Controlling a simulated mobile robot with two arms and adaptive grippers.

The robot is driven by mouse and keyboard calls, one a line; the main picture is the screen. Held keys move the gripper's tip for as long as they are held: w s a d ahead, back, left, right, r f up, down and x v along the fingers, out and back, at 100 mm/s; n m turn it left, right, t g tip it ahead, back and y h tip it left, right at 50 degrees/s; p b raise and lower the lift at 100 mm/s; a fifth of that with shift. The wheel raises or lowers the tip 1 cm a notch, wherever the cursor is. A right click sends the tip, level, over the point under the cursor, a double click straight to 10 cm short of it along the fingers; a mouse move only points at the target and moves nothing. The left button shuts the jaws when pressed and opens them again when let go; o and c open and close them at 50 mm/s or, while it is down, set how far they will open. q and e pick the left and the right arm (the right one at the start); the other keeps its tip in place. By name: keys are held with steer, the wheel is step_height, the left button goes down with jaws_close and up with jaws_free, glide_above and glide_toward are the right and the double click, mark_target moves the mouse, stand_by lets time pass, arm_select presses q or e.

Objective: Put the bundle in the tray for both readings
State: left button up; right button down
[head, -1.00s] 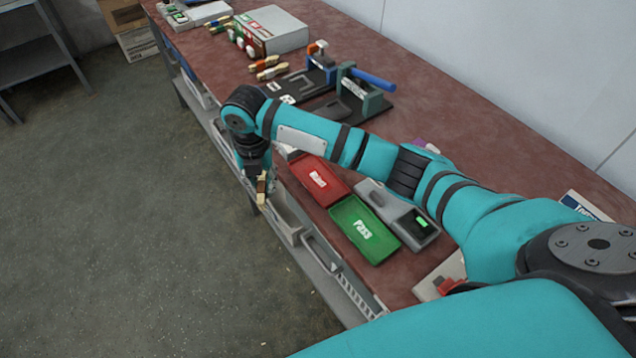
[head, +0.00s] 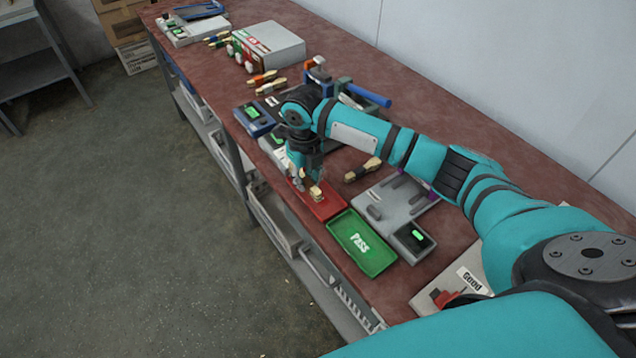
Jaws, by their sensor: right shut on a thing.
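My right gripper (head: 307,178) points down over the red tray (head: 325,211) and is shut on a small tan bundle (head: 316,193). The gripper and bundle cover much of the red tray and its label. I cannot tell whether the bundle touches the tray floor. The green tray (head: 350,252), marked PASS, lies beside the red one, nearer to me, and looks empty. A grey device with a lit green readout (head: 417,236) is right of the green tray. My left gripper is not in view.
Another dark-banded bundle (head: 363,170) lies on the table right of my gripper. A blue device with a green display (head: 253,115), a blue-handled press (head: 366,95) and a grey box (head: 268,43) stand farther back. Several bundles (head: 270,87) lie near the box.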

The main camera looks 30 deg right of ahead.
steer(key=shift+s+d, duration=0.25)
steer(key=shift+d, duration=0.45)
steer(key=f, duration=0.1)
steer(key=d+f+p, duration=0.1)
steer(key=f, duration=0.1)
steer(key=shift+s+d+f, duration=0.1)
steer(key=shift+s+f, duration=0.1)
steer(key=shift+f, duration=0.2)
steer(key=shift+f, duration=0.15)
steer(key=c, duration=1.3)
jaws_free()
